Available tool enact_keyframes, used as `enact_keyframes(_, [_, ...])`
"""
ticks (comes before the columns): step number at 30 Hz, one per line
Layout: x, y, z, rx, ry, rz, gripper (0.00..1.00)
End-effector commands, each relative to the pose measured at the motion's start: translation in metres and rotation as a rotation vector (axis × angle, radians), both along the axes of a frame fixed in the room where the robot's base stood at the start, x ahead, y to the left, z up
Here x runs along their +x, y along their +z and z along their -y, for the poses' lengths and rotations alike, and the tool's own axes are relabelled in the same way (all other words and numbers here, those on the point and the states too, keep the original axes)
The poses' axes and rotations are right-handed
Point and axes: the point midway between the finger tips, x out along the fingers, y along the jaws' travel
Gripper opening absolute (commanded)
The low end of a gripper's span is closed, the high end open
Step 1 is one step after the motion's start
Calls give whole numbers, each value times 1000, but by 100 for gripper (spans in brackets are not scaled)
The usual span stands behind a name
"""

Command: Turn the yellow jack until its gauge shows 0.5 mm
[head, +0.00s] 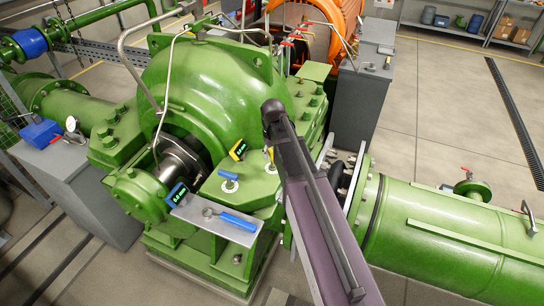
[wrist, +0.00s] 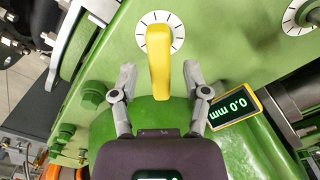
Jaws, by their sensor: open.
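In the wrist view the yellow jack (wrist: 159,62) is a long handle standing over a white dial (wrist: 147,38) with black tick marks on the green casing. My gripper (wrist: 160,76) is open, with one finger on each side of the handle and a visible gap on both sides. A yellow-framed gauge (wrist: 236,108) lies to the right of the fingers and reads 0.0 mm. In the head view the yellow gauge (head: 239,149) shows on the green casing. My arm crosses the picture there and hides the gripper.
A blue-framed gauge (head: 177,194) and another dial (head: 228,181) sit to the left on the casing. A grey shelf (head: 186,210) below carries a blue-handled tool (head: 237,221). Green pipework (head: 440,235) stands at the right, with open floor beyond.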

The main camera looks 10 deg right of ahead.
Motion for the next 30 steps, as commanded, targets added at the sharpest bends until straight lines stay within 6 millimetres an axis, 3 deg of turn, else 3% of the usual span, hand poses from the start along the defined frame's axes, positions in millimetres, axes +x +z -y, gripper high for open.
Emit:
enact_keyframes(10, [0,-1,0,0,0,0,60])
enact_keyframes(11, [0,-1,0,0,0,0,54])
enact_keyframes(16, [0,-1,0,0,0,0,4])
enact_keyframes(17, [0,-1,0,0,0,0,0])
enact_keyframes(30, [0,-1,-1,1,-32,0,0])
